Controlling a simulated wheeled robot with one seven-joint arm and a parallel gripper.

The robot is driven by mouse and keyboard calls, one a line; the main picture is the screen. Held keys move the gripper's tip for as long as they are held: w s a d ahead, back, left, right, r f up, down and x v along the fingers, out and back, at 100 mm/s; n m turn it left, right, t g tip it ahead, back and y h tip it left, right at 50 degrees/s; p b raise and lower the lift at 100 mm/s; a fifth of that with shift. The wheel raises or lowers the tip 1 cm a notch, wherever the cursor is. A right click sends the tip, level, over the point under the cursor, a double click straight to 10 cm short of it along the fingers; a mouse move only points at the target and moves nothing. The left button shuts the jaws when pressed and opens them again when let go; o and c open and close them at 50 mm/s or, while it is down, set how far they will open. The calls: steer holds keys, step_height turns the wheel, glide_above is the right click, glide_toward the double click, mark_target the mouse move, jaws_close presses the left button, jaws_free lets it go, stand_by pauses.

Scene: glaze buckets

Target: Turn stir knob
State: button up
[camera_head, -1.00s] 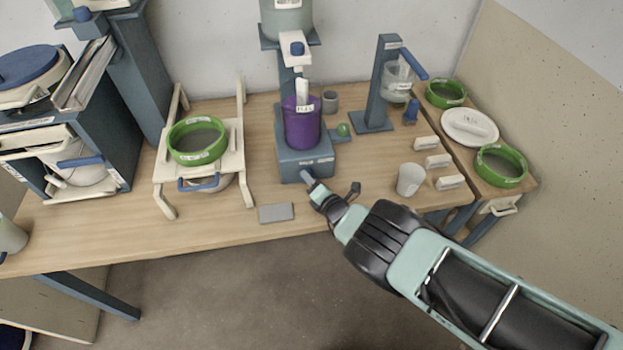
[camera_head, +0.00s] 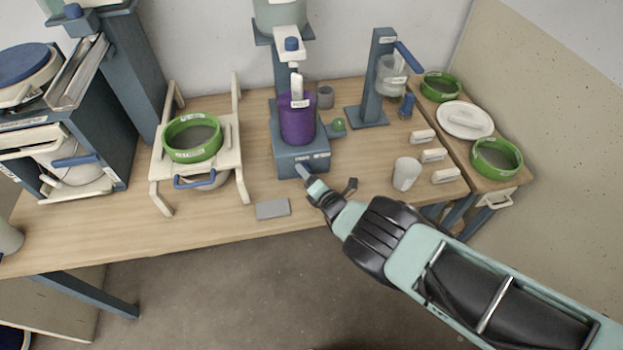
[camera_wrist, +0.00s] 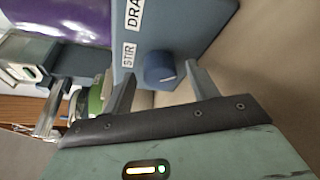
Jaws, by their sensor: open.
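The stir knob (camera_wrist: 160,67) is a short blue cylinder on the blue-grey face of the stirring stand, beside a "STIR" label (camera_wrist: 129,55). A second label reading "DRA", cut off, lies further along. In the head view the knob cannot be made out; the stand's base (camera_head: 288,164) carries a purple bucket (camera_head: 297,122). My gripper (camera_head: 308,178) is at the base's front lower edge. In the wrist view its two fingers are apart, one on each side of the knob in the picture. I cannot tell whether they touch it.
A grey plate (camera_head: 272,209) lies left of my gripper. A white cup (camera_head: 405,174) and several white labelled blocks (camera_head: 433,155) stand to the right. A rack with a green-rimmed sieve (camera_head: 190,152) is further left. The table's front strip is mostly clear.

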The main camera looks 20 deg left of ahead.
steer(key=b+v, duration=0.2)
steer(key=v, duration=1.5)
steer(key=shift+s+d, duration=0.15)
stand_by(0.6)
